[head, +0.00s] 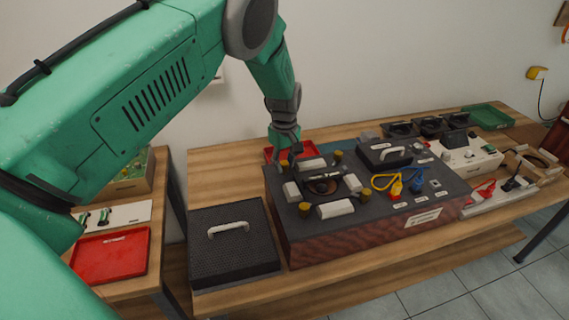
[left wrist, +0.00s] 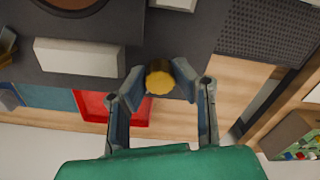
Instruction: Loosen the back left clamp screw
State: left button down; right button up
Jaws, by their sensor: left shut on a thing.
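The back left clamp screw has a yellow knob (left wrist: 160,79) that shows between my left gripper's fingers in the left wrist view. My left gripper (left wrist: 158,84) is shut on this knob, one finger on each side. In the head view the left gripper (head: 285,158) points down at the back left corner of the dark-topped hi-fi box (head: 370,229) and largely hides the knob. Other yellow clamp knobs stand at the back right (head: 337,156), front left (head: 304,209) and front right (head: 364,194), around a round part (head: 322,185) with white blocks. My right gripper is not in view.
A dark mesh cover (head: 232,265) with a white handle lies left of the box. A red tray (head: 275,155) lies behind the box, near the gripper. A black handled block (head: 385,155), yellow and blue plugs and more devices stand to the right.

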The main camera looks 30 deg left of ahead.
aim_at(285, 163)
pick_arm(q)
jog(key=c, duration=1.3)
grip_release()
jog(key=shift+s+d+f, duration=0.15)
jog(key=shift+d+f, duration=0.05)
jog(key=shift+f, duration=0.1)
jog(key=shift+r, duration=0.1)
jog(key=shift+w+r, duration=0.2)
jog(key=shift+r, duration=0.15)
notch_tip(285, 163, up, 11)
jog(key=shift+r, duration=0.1)
